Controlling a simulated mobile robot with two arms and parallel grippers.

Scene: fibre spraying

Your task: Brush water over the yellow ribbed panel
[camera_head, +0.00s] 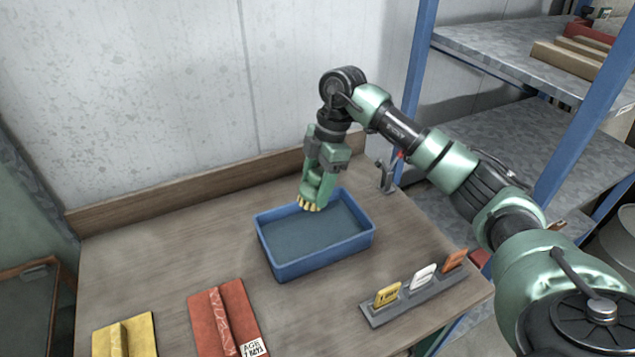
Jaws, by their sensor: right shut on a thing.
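The yellow ribbed panel (137,335) lies on the table at the lower left, cut off by the bottom edge, with a raised rib along it. A blue tray (284,270) with dark grey-blue contents, apparently water, stands in the middle of the table. My right gripper (319,182) points down over the tray's far side and is shut on a brush (309,204) with yellowish bristles. The bristles are at about the far rim; I cannot tell whether they touch the water. My left gripper is not in view.
A red ribbed panel (203,316) with an age label lies between the yellow panel and the tray. A grey holder (411,304) with yellow, white and orange cards stands at the right. A blue-framed shelf (421,70) rises behind; the table's left is clear.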

